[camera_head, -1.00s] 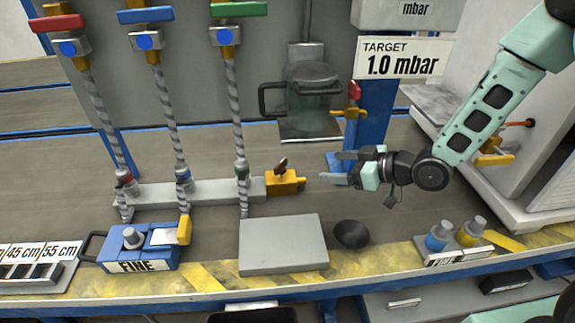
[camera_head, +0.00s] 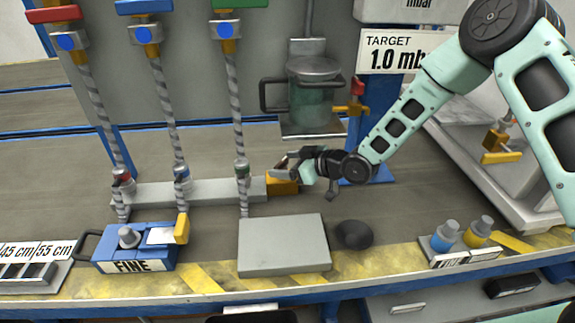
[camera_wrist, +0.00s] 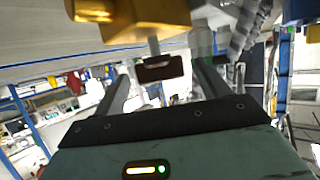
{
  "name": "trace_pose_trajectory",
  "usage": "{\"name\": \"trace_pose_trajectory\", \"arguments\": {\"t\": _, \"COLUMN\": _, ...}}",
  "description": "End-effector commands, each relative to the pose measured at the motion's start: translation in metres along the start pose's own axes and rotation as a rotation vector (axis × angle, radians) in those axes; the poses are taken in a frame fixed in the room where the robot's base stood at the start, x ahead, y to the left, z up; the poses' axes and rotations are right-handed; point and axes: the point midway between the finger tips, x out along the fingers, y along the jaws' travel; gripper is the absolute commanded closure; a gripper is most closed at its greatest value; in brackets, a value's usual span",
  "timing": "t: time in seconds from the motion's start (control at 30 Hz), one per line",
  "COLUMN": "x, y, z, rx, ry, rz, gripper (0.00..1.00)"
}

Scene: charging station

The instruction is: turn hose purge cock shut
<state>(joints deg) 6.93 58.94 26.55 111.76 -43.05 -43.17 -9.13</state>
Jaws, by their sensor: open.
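The hose purge cock is a brass-yellow block (camera_head: 283,187) at the right end of the grey hose manifold (camera_head: 215,190). In the wrist view its body (camera_wrist: 140,22) fills the top, with a short stem and a dark red handle (camera_wrist: 160,69). My gripper (camera_head: 286,166) is at the cock in the head view and covers the handle there. In the wrist view my gripper (camera_wrist: 165,82) is open, with the handle between its two fingers. There are gaps on both sides, so the fingers look clear of it.
Three grey hoses run up from the manifold. A glass vessel (camera_head: 314,95) hangs behind my gripper, with a red-handled brass valve (camera_head: 357,92) beside it. A grey block (camera_head: 284,245), a black knob (camera_head: 353,235) and a blue FINE box (camera_head: 135,250) stand in front.

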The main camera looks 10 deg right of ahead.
Motion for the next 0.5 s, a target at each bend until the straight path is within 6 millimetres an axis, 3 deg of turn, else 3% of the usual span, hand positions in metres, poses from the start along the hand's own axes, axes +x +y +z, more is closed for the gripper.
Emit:
{"name": "trace_pose_trajectory", "arguments": {"t": 0.23, "x": 0.0003, "y": 0.0000, "z": 0.0000, "rx": 0.000, "ry": 0.000, "rz": 0.000, "gripper": 0.28}}
{"name": "trace_pose_trajectory", "arguments": {"t": 0.4, "x": 0.0001, "y": 0.0000, "z": 0.0001, "rx": 0.000, "ry": 0.000, "rz": 0.000, "gripper": 0.70}}
{"name": "trace_pose_trajectory", "arguments": {"t": 0.5, "x": 0.0000, "y": 0.0000, "z": 0.0001, "rx": 0.000, "ry": 0.000, "rz": 0.000, "gripper": 0.70}}
